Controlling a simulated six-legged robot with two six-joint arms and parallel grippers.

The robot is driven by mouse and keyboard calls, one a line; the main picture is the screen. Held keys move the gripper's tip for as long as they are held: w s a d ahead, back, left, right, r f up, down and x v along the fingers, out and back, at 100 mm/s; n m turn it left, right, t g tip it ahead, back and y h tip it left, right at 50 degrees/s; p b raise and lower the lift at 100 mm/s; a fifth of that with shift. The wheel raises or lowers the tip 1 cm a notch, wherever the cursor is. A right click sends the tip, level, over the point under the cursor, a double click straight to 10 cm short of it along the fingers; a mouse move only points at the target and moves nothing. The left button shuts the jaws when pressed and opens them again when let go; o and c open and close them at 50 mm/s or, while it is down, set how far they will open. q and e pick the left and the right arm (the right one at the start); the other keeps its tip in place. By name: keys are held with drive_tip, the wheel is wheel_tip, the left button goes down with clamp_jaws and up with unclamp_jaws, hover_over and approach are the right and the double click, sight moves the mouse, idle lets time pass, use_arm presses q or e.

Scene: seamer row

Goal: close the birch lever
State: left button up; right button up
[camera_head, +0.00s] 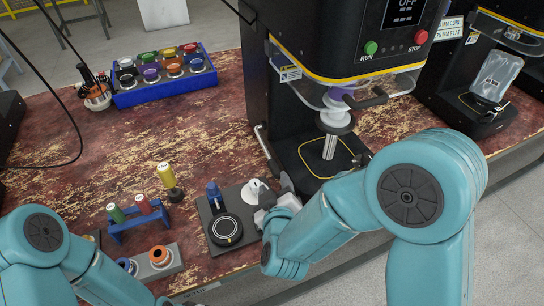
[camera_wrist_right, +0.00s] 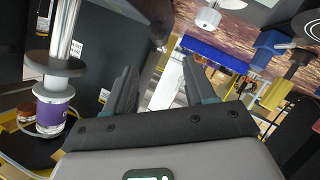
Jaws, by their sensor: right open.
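A thin pale lever (camera_head: 265,145) stands at the left front side of the black seamer; I cannot tell for sure that it is the birch one. My right gripper (camera_head: 277,193) is beside the seamer's front left corner, just below this lever in the head view. In the right wrist view its two fingers (camera_wrist_right: 158,88) are spread apart with nothing gripped between them. A dark arm-like part with a small pale tip (camera_wrist_right: 161,46) shows just beyond the fingers. My left arm enters at the lower left of the head view; its gripper is out of sight.
The seamer (camera_head: 310,60) has a clear guard with a black handle (camera_head: 370,99). A grey board (camera_head: 212,243) with a black round fixture lies left of my right gripper.

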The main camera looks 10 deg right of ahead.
sight(272, 167)
drive_tip(key=x, duration=1.2)
drive_tip(key=shift+s+f, duration=0.1)
drive_tip(key=shift+f, duration=0.1)
drive_tip(key=shift+s, duration=0.1)
clamp_jaws()
